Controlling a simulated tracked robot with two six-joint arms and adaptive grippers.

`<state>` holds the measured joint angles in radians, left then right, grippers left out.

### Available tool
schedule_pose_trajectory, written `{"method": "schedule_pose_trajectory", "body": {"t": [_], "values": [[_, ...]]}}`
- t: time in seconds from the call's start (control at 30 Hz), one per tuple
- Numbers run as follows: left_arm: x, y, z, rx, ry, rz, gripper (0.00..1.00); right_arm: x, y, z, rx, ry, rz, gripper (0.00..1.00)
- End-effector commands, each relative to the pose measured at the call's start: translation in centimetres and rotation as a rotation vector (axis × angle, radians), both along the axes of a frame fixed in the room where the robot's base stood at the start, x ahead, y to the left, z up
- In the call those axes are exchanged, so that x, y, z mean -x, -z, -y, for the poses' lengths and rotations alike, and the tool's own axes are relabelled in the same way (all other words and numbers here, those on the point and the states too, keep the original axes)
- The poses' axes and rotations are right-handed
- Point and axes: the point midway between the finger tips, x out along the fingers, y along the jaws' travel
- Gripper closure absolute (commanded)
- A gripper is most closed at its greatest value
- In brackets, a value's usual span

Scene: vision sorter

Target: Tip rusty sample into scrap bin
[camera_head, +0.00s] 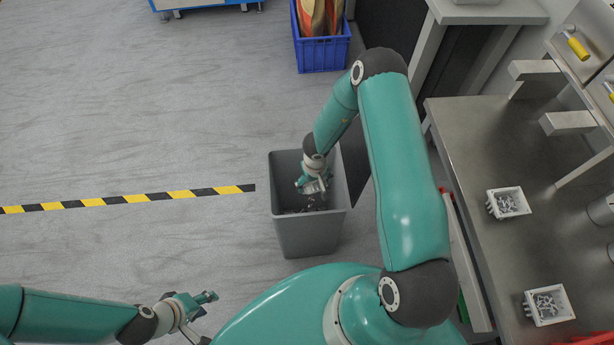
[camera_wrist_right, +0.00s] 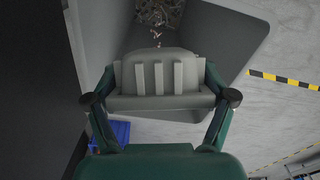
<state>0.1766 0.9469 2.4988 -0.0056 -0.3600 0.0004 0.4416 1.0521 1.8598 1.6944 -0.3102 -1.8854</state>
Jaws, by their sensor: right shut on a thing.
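The grey scrap bin (camera_head: 308,238) stands on the floor in the middle of the head view; its wall (camera_wrist_right: 232,32) also shows in the right wrist view. My right gripper (camera_head: 314,186) is inside the bin's opening, shut on a small ribbed sample tray (camera_wrist_right: 158,78). The tray looks steeply tilted, its ribbed side towards the wrist camera. Small brownish pieces (camera_wrist_right: 157,36) show just beyond the tray, and more loose parts (camera_wrist_right: 160,12) lie in the bin. The tray's inside is hidden. My left gripper (camera_head: 203,307) is low at the left, away from the bin; its fingers are unclear.
A metal workbench (camera_head: 472,150) on the right holds two white trays of small parts (camera_head: 508,203) (camera_head: 549,305). A blue crate (camera_head: 322,55) stands behind the bin. Black-and-yellow floor tape (camera_head: 130,198) runs left of the bin, where the floor is open.

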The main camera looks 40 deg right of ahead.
Motion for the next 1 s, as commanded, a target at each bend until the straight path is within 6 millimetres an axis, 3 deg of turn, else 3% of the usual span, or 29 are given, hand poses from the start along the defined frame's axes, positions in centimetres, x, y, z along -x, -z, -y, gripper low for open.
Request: {"method": "schedule_pose_trajectory", "body": {"t": [0.3, 1.0], "values": [[-0.01, -0.68, 0.0, 0.0, 0.0, 0.0, 0.6, -0.28, -0.46, -0.13, -0.017, -0.001, -0.03, 0.58], [-0.01, -0.03, 0.0, 0.0, 0.0, 0.0, 0.6, -0.83, -0.45, 0.05, -0.04, 0.001, -0.105, 0.58]]}}
